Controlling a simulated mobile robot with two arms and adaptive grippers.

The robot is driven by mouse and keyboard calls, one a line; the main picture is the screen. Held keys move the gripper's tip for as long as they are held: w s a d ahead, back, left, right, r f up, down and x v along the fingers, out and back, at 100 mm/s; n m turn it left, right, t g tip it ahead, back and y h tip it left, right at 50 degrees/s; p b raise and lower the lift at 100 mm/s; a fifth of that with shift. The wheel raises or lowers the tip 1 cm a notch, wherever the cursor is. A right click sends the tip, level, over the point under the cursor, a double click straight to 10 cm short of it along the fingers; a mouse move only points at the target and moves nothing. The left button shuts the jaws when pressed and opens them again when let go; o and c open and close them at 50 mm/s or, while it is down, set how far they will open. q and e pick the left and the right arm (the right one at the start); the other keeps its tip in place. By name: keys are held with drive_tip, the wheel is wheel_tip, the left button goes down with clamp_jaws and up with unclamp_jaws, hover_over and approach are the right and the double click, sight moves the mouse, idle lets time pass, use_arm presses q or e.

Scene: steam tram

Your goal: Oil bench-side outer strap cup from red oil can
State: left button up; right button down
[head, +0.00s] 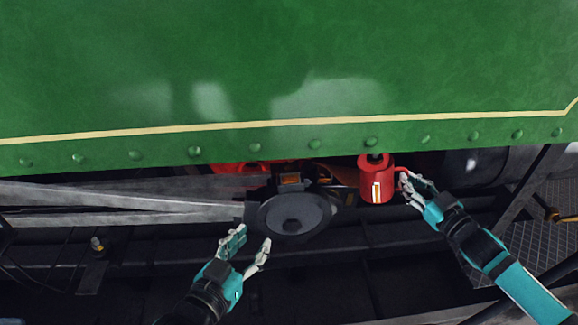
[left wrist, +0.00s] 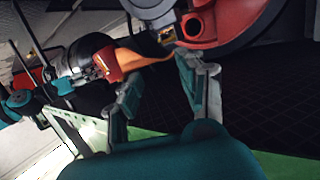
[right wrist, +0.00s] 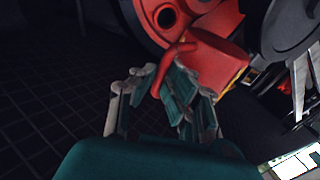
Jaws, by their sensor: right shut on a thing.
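The red oil can (head: 377,186), with a dark top and a pale label, hangs upright just under the green panel edge in the head view. My right gripper (head: 408,183) is on its right side. In the right wrist view its fingers (right wrist: 168,95) are closed around the curved red handle of the can (right wrist: 218,62). My left gripper (head: 247,247) is open and empty, below the dark round disc (head: 292,216). Orange-brown strap parts (head: 290,180) show behind the disc, left of the can. I cannot make out the bench-side outer strap cup clearly.
The green panel (head: 290,70) with its riveted lower edge overhangs the works. Grey rods (head: 120,205) run in from the left to the disc. A small brass-topped fitting (head: 97,245) stands at lower left. A treaded plate (head: 535,215) lies at right.

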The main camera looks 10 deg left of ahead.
use_arm(q)
drive_tip(key=s+a+f+g+y+p, duration=0.2)
drive_tip(key=s+a+f+g+p, duration=0.1)
drive_tip(key=s+f+g, duration=0.5)
drive_tip(key=shift+s+a+f+y, duration=0.3)
drive_tip(key=shift+s+a+f, duration=0.3)
drive_tip(key=shift+s+f, duration=0.45)
use_arm(e)
drive_tip(key=shift+r+n, duration=0.3)
drive_tip(key=shift+r, duration=0.8)
use_arm(q)
drive_tip(key=shift+w+f, duration=0.15)
drive_tip(key=shift+w, duration=0.05)
idle(0.9)
